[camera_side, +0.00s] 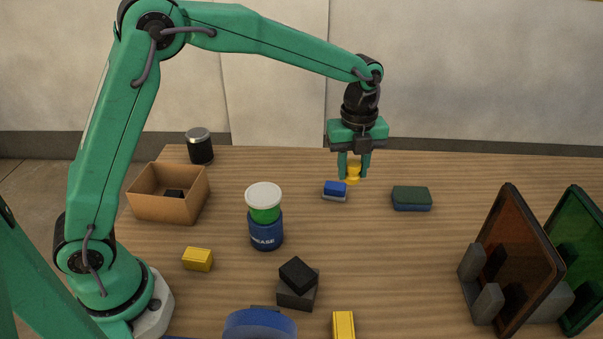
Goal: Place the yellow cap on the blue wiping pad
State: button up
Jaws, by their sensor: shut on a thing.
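My gripper (354,176) points down over the back middle of the table and is shut on the yellow cap (353,170). The fingers hide part of the cap's sides. A small blue block with a pale grey underside (335,188) lies on the table just below and left of the gripper in the picture. A flat pad with a dark green top and blue lower layer (411,198) lies to the right of the gripper. I cannot tell for certain which of these two is the wiping pad. The cap appears apart from both.
A blue grease tub with a white lid (264,215) stands left of centre. An open cardboard box (168,195) and a black canister (200,147) are at left. Stacked black blocks (298,284) and yellow blocks (197,259) lie nearer. Upright orange (512,262) and green panels stand at right.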

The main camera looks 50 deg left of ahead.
send_over(336, 185)
notch_tip(336, 185, down, 7)
jog(key=shift+a, duration=0.1)
jog(key=shift+f, duration=2)
jog(key=o, duration=1)
jog(key=shift+f, duration=0.15)
jog(key=shift+c, duration=0.2)
notch_tip(336, 185, up, 12)
jog(key=shift+r, duration=0.2)
